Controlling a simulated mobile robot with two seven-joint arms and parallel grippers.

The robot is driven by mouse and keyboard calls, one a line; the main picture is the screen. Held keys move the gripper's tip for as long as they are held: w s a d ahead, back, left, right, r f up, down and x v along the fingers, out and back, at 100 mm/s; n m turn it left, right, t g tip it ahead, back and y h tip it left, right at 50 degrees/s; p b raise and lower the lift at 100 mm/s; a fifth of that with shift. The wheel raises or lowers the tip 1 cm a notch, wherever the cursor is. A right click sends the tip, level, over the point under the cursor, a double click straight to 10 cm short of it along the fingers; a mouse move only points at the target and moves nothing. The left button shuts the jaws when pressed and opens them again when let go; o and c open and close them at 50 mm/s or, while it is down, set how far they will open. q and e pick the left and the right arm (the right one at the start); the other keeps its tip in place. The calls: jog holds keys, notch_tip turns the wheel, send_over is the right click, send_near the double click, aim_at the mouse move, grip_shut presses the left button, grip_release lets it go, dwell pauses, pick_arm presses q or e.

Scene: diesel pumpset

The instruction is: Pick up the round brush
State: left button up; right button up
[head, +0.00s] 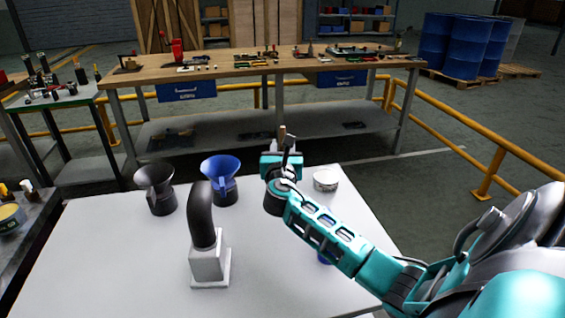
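My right arm reaches in from the right over the white table (120,265). Its gripper (286,145) is at the table's far edge, with dark fingers pointing away from me. A small brown upright piece (282,131), like a wooden handle, shows at the fingertips. It may be the round brush, but its lower part is hidden by the gripper. I cannot tell whether the fingers are closed on it. No other brush can be made out on the white table. My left gripper is out of view.
A black funnel (156,190), a blue funnel (221,182), a black elbow pipe (201,215) on a grey block and a white round tin (325,180) stand on the table. A blue thing (323,259) is mostly hidden under my arm. The table's left front is clear.

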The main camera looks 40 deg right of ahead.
grip_shut()
